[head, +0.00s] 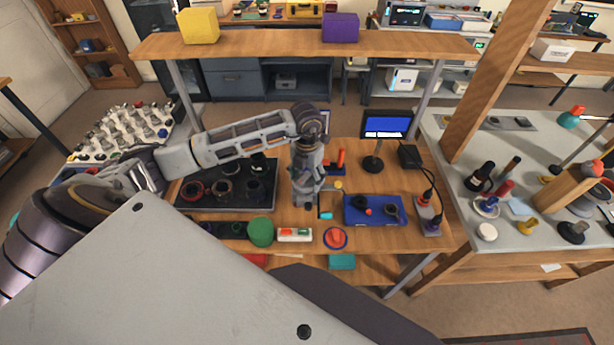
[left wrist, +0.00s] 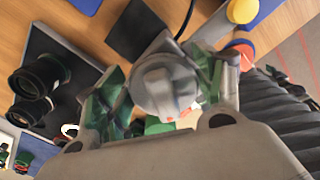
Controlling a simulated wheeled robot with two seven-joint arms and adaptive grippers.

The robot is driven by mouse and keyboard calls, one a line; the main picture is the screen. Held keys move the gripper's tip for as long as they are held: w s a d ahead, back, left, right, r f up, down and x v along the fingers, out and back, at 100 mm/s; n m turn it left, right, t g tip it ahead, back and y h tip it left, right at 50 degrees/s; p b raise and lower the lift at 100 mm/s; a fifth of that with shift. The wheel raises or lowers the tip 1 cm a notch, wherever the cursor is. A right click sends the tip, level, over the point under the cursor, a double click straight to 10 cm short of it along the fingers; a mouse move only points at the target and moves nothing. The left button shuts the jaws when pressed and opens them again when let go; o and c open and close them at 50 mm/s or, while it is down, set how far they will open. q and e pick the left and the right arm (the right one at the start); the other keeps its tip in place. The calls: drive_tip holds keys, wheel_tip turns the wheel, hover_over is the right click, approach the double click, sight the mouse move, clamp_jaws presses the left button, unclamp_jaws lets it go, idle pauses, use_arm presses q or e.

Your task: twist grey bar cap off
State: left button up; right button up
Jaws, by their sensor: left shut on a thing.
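The grey bar cap (left wrist: 165,88) is a round grey piece with a raised bar across its face. In the left wrist view it sits between the two green-padded fingers of my left gripper (left wrist: 160,98), which is shut on it. In the head view my left gripper (head: 307,203) points down over the middle of the wooden bench (head: 300,218); the cap cannot be made out there. What lies under the cap is hidden. My right gripper is in neither view.
A black tray (head: 262,171) with several dark lens parts lies left of the gripper. A green cylinder (head: 261,232), a white box (head: 294,235) and a red piece (head: 335,238) stand in front. A blue tray (head: 360,218) and a small monitor (head: 386,125) are to the right.

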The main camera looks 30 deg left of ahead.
use_arm(q)
drive_tip(key=shift+a+n, duration=0.15)
drive_tip(key=shift+n, duration=0.95)
drive_tip(key=shift+a+n, duration=0.1)
drive_tip(key=shift+n, duration=1.2)
drive_tip(key=shift+s+a, duration=0.1)
drive_tip(key=shift+n+p, duration=0.3)
drive_tip(key=shift+n, duration=0.2)
drive_tip(key=shift+r, duration=0.2)
drive_tip(key=shift+r+p, duration=0.5)
drive_tip(key=shift+r, duration=0.3)
